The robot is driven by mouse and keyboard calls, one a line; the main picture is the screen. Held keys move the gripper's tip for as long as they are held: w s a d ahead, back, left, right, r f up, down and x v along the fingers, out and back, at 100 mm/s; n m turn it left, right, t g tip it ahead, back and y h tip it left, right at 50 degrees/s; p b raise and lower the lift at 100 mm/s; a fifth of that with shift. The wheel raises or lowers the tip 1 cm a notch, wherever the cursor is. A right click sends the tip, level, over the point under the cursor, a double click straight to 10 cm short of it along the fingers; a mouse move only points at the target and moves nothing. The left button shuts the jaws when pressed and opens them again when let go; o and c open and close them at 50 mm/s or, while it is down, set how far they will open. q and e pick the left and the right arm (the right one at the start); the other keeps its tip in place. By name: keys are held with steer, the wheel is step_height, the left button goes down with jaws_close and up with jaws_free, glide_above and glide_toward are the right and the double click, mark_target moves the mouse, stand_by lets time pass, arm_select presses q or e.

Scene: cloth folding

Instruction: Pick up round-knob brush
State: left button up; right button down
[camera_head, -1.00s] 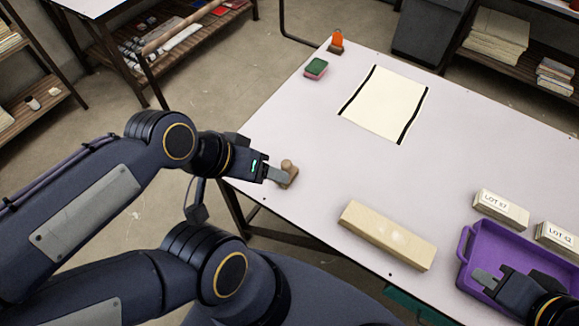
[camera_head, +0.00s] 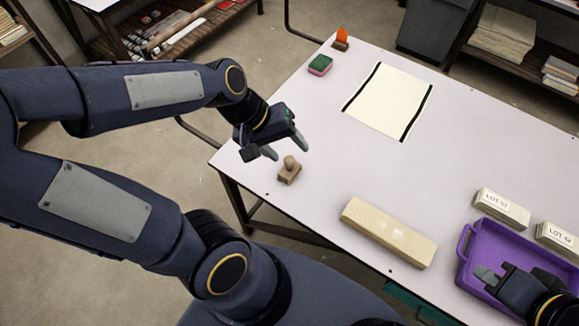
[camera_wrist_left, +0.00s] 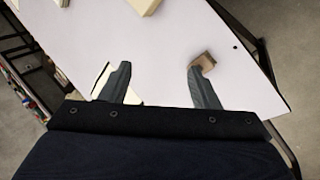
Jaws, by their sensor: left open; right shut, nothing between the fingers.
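The round-knob brush (camera_head: 289,170) is a small brown wooden block with a round knob on top. It stands at the table's left end. It also shows in the left wrist view (camera_wrist_left: 206,60), partly behind the tip of the right-hand finger. My left gripper (camera_head: 287,150) is open and empty, with its fingers just beyond the brush in the head view. In the left wrist view the gap between the fingers (camera_wrist_left: 160,68) shows bare table, and the brush is off to the right-hand finger's side. My right gripper (camera_head: 486,277) is shut and empty over the purple tray.
A long pale wooden block (camera_head: 388,231) lies near the front edge. The purple tray (camera_head: 465,247) and LOT-labelled boxes (camera_head: 501,209) are at the right. A cream sheet with black edges (camera_head: 389,101), a green-and-pink sponge (camera_head: 320,65) and an orange-topped object (camera_head: 341,38) lie farther back. The table's middle is clear.

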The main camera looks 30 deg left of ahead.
arm_select(q)
steer(key=w+a+f+n+g+y, duration=0.2)
steer(key=w+f+n, duration=0.2)
steer(key=w+f, duration=0.3)
steer(key=n+y+p, duration=0.1)
steer(key=y, duration=0.2)
glide_above(289, 158)
steer(key=shift+g, duration=0.4)
steer(key=f, duration=0.6)
steer(key=shift+s, duration=0.4)
steer(key=shift+a+f+n, duration=0.1)
steer(key=shift+f+n, duration=0.2)
steer(key=f, duration=0.7)
steer(key=shift+w+f, duration=0.1)
steer(key=shift+w, duration=0.25)
steer(key=c, duration=1.2)
